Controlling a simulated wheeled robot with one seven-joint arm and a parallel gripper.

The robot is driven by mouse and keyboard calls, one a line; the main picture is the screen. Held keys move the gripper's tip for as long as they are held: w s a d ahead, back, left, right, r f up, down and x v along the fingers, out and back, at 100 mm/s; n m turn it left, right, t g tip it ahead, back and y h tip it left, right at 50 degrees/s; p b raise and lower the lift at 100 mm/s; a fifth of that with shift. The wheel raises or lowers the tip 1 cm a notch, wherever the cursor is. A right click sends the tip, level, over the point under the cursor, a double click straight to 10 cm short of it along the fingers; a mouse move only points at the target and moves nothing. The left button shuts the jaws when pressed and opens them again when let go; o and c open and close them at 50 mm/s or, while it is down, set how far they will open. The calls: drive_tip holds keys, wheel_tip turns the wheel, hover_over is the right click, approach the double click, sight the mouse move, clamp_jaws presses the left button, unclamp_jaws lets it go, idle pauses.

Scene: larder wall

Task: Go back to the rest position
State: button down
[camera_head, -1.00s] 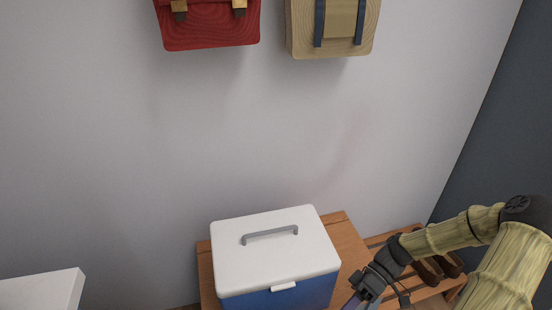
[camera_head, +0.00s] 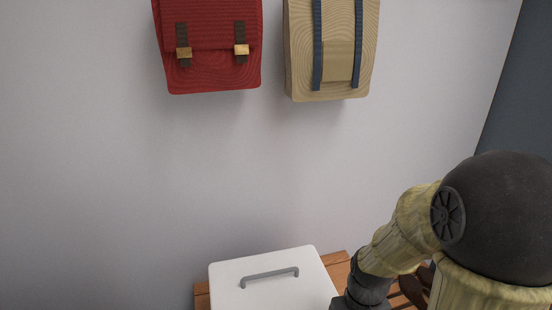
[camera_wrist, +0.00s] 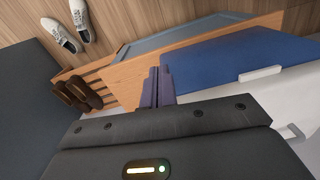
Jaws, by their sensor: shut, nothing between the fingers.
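My gripper (camera_wrist: 158,88) shows in the wrist view with its two purple fingers together and nothing between them. It is beside the cool box, which has a white lid (camera_head: 262,289) with a grey handle and a blue body (camera_wrist: 235,58). The gripper looks apart from the box, though the exact gap is hard to tell. In the head view my arm comes in from the lower right, and the gripper itself is out of the frame below.
The cool box stands on a wooden bench (camera_head: 338,268). A red bag (camera_head: 208,50) and a tan bag (camera_head: 338,50) hang on the wall above. Brown shoes (camera_wrist: 77,95) sit on a slatted rack, and white shoes (camera_wrist: 68,36) stand on the floor. A dark panel is at the right.

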wheel_tip(320, 180, up, 36)
drive_tip(key=a+m+t+p, duration=0.1)
drive_tip(key=m+t+p, duration=0.1)
drive_tip(key=p, duration=2.9)
drive_tip(key=shift+w+f+t+p, duration=0.15)
drive_tip(key=shift+w+t+p, duration=0.15)
drive_tip(key=shift+t, duration=0.1)
